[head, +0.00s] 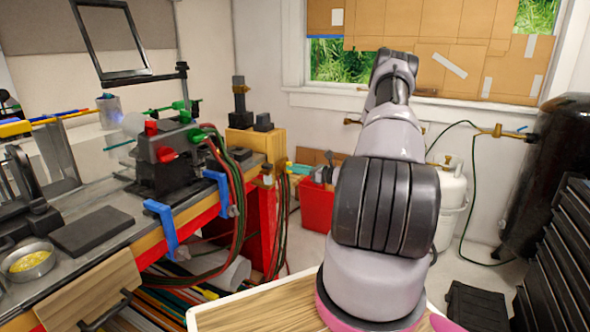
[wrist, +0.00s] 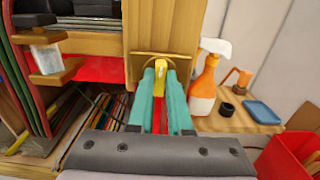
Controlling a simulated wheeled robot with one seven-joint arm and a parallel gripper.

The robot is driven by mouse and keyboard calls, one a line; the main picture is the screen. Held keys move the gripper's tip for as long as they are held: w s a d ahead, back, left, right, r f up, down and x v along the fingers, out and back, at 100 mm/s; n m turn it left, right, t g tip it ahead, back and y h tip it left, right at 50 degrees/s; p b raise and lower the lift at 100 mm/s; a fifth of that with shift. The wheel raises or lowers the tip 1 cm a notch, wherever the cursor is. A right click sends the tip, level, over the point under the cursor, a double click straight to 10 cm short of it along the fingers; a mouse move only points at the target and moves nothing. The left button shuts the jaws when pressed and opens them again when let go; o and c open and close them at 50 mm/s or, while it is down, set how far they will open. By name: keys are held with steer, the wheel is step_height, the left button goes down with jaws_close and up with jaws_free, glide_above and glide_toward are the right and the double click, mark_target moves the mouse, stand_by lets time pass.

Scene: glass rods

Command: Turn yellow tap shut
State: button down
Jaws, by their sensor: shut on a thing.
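The yellow tap (wrist: 159,82) shows in the wrist view as a narrow upright yellow piece in front of a wooden block. My gripper (wrist: 160,72) has teal fingers, one on each side of this yellow piece, and is shut on it. The fingers hide the sides of the tap. A red strip shows between the fingers below the yellow part. In the head view my arm reaches away toward the window, and I cannot make out the grip on the tap there.
The wooden block (wrist: 160,35) stands directly behind the tap. An orange spray bottle (wrist: 204,88) is close on the right, with a black cup (wrist: 227,109) and a blue tray (wrist: 263,112) beyond. A red bin (wrist: 290,155) is at lower right. Hoses (head: 228,170) hang from the bench at left.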

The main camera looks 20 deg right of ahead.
steer(key=shift+w+d+f+m, duration=0.1)
steer(key=shift+d+f+m, duration=0.05)
steer(key=shift+m, duration=4.3)
steer(key=shift+d+f+m, duration=0.1)
steer(key=shift+m, duration=4.35)
steer(key=c, duration=0.8)
jaws_free()
steer(key=shift+c, duration=0.2)
